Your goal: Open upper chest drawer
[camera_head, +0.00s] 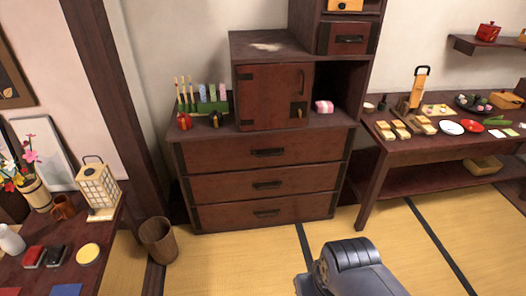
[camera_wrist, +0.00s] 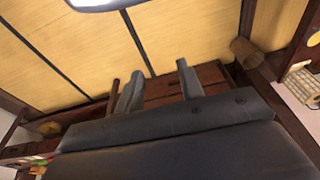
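The dark red wooden chest (camera_head: 180,165) stands against the wall in the head view, with three wide drawers. Its upper drawer (camera_head: 215,155) is shut flush, with a dark handle (camera_head: 268,152) at mid-front. The middle drawer (camera_head: 215,187) and lower drawer (camera_head: 215,216) are also shut. In the wrist view, reddish-brown wood of the chest (camera_wrist: 160,88) shows between and beyond the fingers, seen inverted. My gripper (camera_wrist: 158,85) is open and empty, its two grey fingers apart. In the head view only a grey part of my arm shows, low at the front; the fingers are out of frame.
A cabinet (camera_head: 262,98) and a rack with green items (camera_head: 205,105) stand on the chest. A waste bin (camera_head: 158,240) stands at its left, a low food table (camera_head: 395,150) at its right. Tatami floor (camera_head: 265,255) before the chest is clear.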

